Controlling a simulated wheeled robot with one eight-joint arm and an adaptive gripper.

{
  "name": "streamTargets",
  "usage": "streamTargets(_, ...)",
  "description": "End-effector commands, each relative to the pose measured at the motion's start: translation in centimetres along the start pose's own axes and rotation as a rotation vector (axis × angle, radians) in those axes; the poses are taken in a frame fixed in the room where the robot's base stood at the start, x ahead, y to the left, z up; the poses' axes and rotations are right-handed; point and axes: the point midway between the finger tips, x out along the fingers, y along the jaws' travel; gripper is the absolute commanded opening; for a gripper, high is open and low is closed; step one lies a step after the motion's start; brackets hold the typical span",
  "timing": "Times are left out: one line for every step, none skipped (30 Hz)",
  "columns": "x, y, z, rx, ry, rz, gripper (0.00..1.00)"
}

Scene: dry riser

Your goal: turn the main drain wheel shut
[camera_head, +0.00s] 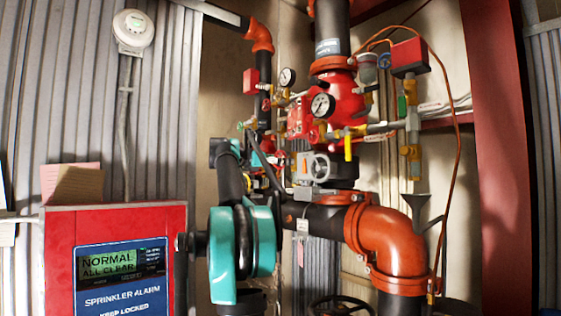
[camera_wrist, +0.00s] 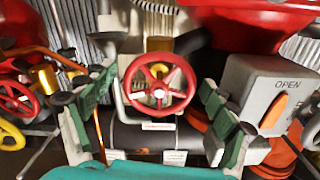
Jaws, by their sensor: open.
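A red spoked handwheel (camera_wrist: 158,86), seemingly the main drain wheel, is in the middle of the wrist view, nearly face-on, with a pale hub. My gripper (camera_wrist: 159,79) is open, with green-padded fingers to the left and right of the wheel. Clear gaps show between the pads and the rim in this view, so nothing is gripped. How far the fingertips are from the wheel in depth, I cannot tell. In the head view my teal and black arm reaches in among the pipes and hides much of that area; I cannot pick out this wheel there.
A grey box marked OPEN (camera_wrist: 275,100) with an orange indicator stands close right of my fingers. Another red wheel (camera_wrist: 17,100) and a yellow one are at left. An orange pipe elbow (camera_head: 392,241), gauges (camera_head: 321,105) and a red alarm panel (camera_head: 115,220) crowd the area.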

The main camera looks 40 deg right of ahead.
Motion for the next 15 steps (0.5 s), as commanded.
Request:
streamTargets(-0.01,0.01,0.0,0.0,0.0,0.0,0.86)
streamTargets(-0.01,0.01,0.0,0.0,0.0,0.0,0.86)
streamTargets(-0.02,0.01,0.0,0.0,0.0,0.0,0.86)
streamTargets(-0.02,0.01,0.0,0.0,0.0,0.0,0.84)
streamTargets(-0.02,0.01,-0.01,0.0,0.0,0.0,0.8)
streamTargets(-0.03,0.01,-0.01,0.0,0.0,0.0,0.75)
streamTargets(-0.03,0.01,-0.01,0.0,0.0,0.0,0.71)
streamTargets(-0.03,0.01,-0.01,0.0,0.0,0.0,0.68)
streamTargets(-0.03,0.01,-0.01,0.0,0.0,0.0,0.63)
streamTargets(-0.03,0.01,-0.01,0.0,0.0,0.0,0.59)
streamTargets(-0.04,0.01,-0.01,0.0,0.0,0.0,0.55)
streamTargets(-0.04,0.01,-0.01,0.0,0.0,0.0,0.5)
streamTargets(-0.04,0.01,-0.01,0.0,0.0,0.0,0.47)
streamTargets(-0.04,0.01,-0.01,0.0,0.0,0.0,0.43)
streamTargets(-0.04,0.0,-0.01,0.0,0.0,0.0,0.38)
